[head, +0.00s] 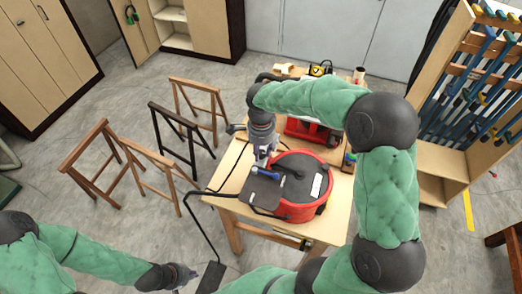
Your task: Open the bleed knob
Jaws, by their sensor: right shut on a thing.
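A round red machine (313,207) with a dark grey lid stands on the wooden table. A blue-and-grey handle-like part (268,183) lies across its lid at the left. My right gripper (263,158) reaches down from above to the back left edge of the machine, just behind the blue part. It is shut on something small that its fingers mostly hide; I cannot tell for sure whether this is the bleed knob. My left gripper (188,275) is low at the bottom, left of the table and apart from the machine. Its fingers are too small to read.
The wooden table (232,181) also holds a second red machine (306,133) behind, partly covered by my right arm. A black cable hangs over the table's left side. Wooden trestles (140,168) stand left. A clamp rack (478,95) stands right. Floor between trestles and table is clear.

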